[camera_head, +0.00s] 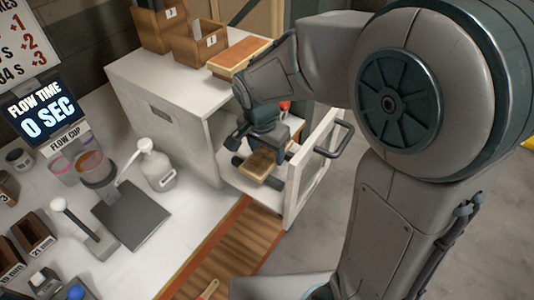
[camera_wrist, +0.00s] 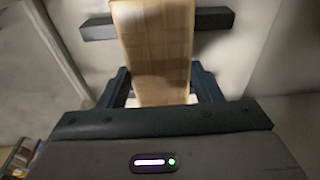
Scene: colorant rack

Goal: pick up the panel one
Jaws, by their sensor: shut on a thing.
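The panel, a light wooden board (camera_head: 257,166), is at the opening of the white cabinet, on the near side of my gripper. My gripper (camera_head: 266,146) reaches down into the opening and is shut on the panel. In the wrist view the panel (camera_wrist: 155,45) runs up from between the two dark fingers (camera_wrist: 162,85). A dark bar (camera_wrist: 100,28) shows on both sides of the panel there. I cannot tell whether the panel touches this bar. Its end near the palm is partly hidden by the gripper.
Another wooden block (camera_head: 240,56) and wooden boxes (camera_head: 200,44) stand on top. A white bottle (camera_head: 157,170) stands left of the cabinet.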

